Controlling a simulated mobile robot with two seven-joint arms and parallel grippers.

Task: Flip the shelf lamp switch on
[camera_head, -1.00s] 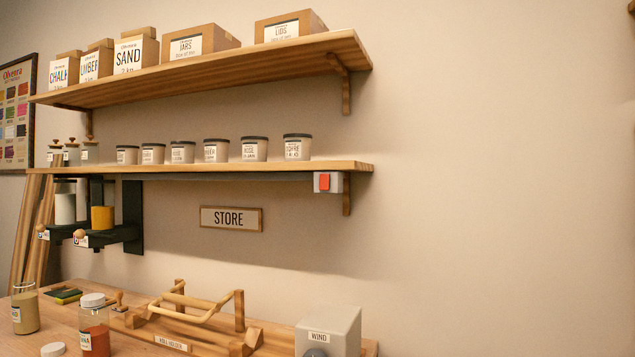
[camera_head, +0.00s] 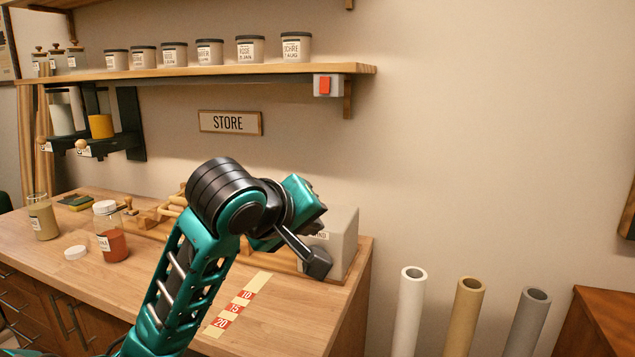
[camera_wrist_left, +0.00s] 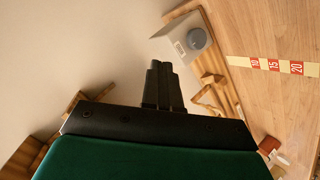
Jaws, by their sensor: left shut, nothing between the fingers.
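The lamp switch (camera_head: 325,86) is a red rocker on a small pale box (camera_head: 337,87), fixed under the right end of the lower shelf (camera_head: 200,74). A thin dark strip (camera_head: 230,81) runs along the shelf's underside to that box. No glow shows from the strip. My left gripper (camera_head: 317,264) is in front of the grey box marked WIND, well below the switch and apart from it. In the left wrist view its dark fingers (camera_wrist_left: 162,85) are together and empty. The switch is not in the left wrist view. My right gripper is out of view.
The grey box (camera_head: 342,240) stands at the counter's right end, partly behind my left arm. Jars line the shelf. A STORE sign (camera_head: 231,122) hangs below it. An orange-filled jar (camera_head: 111,236) stands left on the counter. The wall right of the switch is clear.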

